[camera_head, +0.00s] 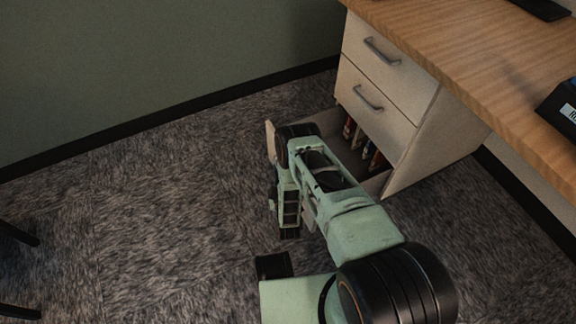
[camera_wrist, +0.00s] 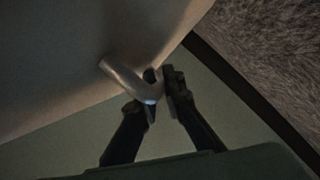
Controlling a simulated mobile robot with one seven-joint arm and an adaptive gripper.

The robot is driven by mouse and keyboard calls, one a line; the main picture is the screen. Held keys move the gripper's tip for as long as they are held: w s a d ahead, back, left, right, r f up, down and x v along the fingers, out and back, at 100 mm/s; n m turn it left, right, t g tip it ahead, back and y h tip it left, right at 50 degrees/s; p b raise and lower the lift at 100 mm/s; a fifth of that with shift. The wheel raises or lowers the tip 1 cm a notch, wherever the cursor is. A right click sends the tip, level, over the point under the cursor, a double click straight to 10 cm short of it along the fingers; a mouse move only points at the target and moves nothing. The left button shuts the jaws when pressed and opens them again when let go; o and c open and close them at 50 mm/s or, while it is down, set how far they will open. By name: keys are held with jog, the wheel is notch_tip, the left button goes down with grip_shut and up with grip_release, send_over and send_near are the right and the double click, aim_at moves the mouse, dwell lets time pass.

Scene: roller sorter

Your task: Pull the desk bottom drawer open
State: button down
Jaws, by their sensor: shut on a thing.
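The desk's bottom drawer (camera_head: 270,142) stands pulled out, and the head view looks down into it past my arm. Upright items with colored edges, like files or books (camera_head: 368,155), show inside. In the wrist view the pale drawer front (camera_wrist: 55,60) fills the upper left, with its curved metal handle (camera_wrist: 126,76). My gripper (camera_wrist: 160,90) has its two dark fingers closed on the end of this handle. In the head view my arm covers much of the drawer and its front, and the fingertips cannot be made out there.
Two upper drawers with grey handles, the top (camera_head: 382,52) and the middle (camera_head: 368,98), are shut. The wooden desktop (camera_head: 470,65) overhangs on the right. A green wall (camera_head: 150,60) with a black baseboard stands behind. Carpet (camera_head: 150,220) to the left is clear, with dark legs at the far left edge.

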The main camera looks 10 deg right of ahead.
jog(key=shift+s+a+r, duration=0.1)
jog(key=shift+s+a, duration=0.1)
jog(key=shift+a, duration=0.5)
jog(key=shift+s+a, duration=0.15)
jog(key=shift+a, duration=0.55)
jog(key=c, duration=2.3)
grip_release()
notch_tip(320, 180, up, 10)
